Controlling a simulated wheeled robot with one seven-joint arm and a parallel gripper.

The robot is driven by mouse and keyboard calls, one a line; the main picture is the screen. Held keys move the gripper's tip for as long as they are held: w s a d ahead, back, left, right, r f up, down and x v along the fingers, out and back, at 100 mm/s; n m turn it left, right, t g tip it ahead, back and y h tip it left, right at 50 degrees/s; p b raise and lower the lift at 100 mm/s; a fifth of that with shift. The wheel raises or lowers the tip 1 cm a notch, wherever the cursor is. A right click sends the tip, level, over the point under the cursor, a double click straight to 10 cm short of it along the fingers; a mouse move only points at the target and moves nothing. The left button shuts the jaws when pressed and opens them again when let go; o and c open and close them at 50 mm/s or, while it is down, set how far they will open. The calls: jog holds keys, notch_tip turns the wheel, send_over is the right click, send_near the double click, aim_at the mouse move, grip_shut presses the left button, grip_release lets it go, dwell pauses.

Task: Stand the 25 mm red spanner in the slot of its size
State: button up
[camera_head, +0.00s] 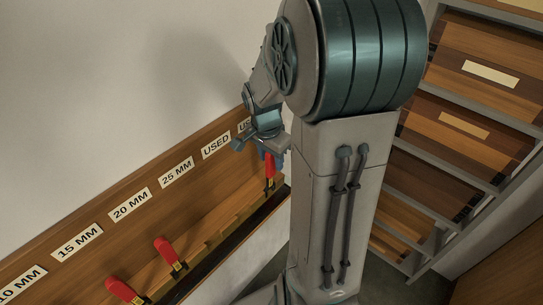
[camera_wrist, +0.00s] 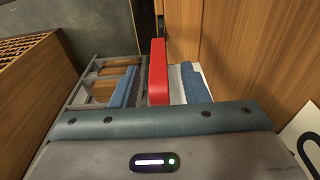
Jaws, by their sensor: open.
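A red-handled spanner (camera_head: 270,168) stands upright in the wooden rack (camera_head: 215,190), at the far right end near the USED labels. My gripper (camera_head: 264,146) is at the top of this spanner. In the wrist view the red handle (camera_wrist: 158,72) is between the two blue-grey fingers (camera_wrist: 160,86), which are open; I cannot tell whether either touches it. The 25 MM label (camera_head: 176,172) is on the rack's back board, left of the USED label (camera_head: 216,146). The slot below it shows no red handle. No size mark on the spanner is readable.
Two other red spanners (camera_head: 168,251) (camera_head: 122,290) stand further left in the rack. Labels 20 MM (camera_head: 130,204), 15 MM (camera_head: 77,242) and 10 MM (camera_head: 22,284) run leftward. A wooden drawer shelf (camera_head: 470,100) is on the right. The wall rises behind the rack.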

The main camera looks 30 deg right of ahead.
grip_shut()
jog(key=c, duration=0.7)
grip_release()
jog(key=shift+c, duration=0.2)
grip_shut()
jog(key=shift+r, duration=0.1)
jog(key=shift+r+p, duration=0.4)
jog(key=shift+r, duration=0.25)
jog(key=shift+r+p, duration=2.05)
jog(key=shift+r, duration=1.15)
